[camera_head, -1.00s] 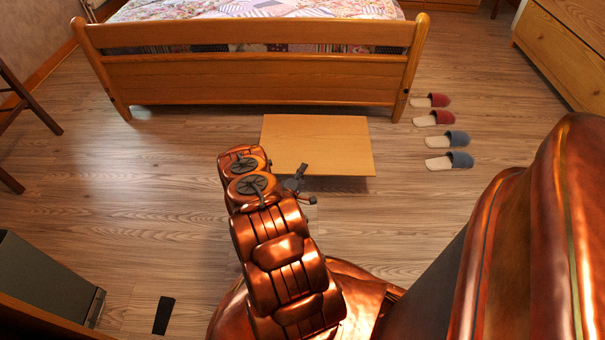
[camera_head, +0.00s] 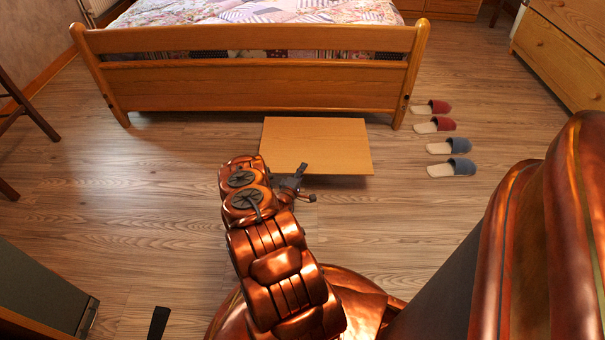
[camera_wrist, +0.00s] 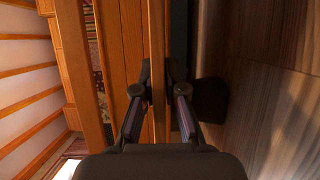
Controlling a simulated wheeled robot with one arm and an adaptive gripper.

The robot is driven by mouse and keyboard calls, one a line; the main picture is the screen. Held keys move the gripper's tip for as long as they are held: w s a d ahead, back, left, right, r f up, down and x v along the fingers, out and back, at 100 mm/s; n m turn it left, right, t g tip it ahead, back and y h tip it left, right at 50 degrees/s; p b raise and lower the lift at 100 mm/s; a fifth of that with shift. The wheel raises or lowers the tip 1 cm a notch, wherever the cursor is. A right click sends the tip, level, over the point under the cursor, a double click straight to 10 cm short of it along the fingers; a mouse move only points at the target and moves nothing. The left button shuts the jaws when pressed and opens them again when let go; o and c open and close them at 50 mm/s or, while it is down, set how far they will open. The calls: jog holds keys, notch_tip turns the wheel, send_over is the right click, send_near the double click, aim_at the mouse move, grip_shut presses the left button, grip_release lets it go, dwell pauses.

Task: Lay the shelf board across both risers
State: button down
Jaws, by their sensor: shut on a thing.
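The shelf board (camera_head: 318,145) is a flat, light wood rectangle in front of the bed in the head view. My gripper (camera_head: 291,182) is at its near left edge, partly hidden by my arm. In the wrist view my gripper (camera_wrist: 160,100) has its two dark fingers on either side of the board (camera_wrist: 156,50), which shows edge-on as a narrow wooden strip. The fingers are shut on it. I cannot make out either riser in these frames.
The bed's wooden footboard (camera_head: 250,82) stands just beyond the board. Red and grey slippers (camera_head: 452,168) lie to the right. A drawer chest (camera_head: 562,50) is at the far right, and a dark grey box-like piece (camera_head: 40,290) at lower left. Floor left of the board is clear.

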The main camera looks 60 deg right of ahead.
jog(key=shift+w+d+f+b, duration=0.3)
jog(key=shift+w+d+b, duration=0.05)
jog(key=shift+d, duration=0.35)
jog(key=shift+w+d+f+b, duration=0.25)
jog(key=shift+w+d+b, duration=0.1)
jog(key=shift+d, duration=0.3)
jog(key=shift+s+f+b, duration=0.1)
jog(key=shift+f+b, duration=0.95)
jog(key=shift+f, duration=0.55)
jog(key=c, duration=1.2)
grip_release()
jog(key=shift+f, duration=0.1)
jog(key=a, duration=1.2)
jog(key=shift+s+f, duration=0.15)
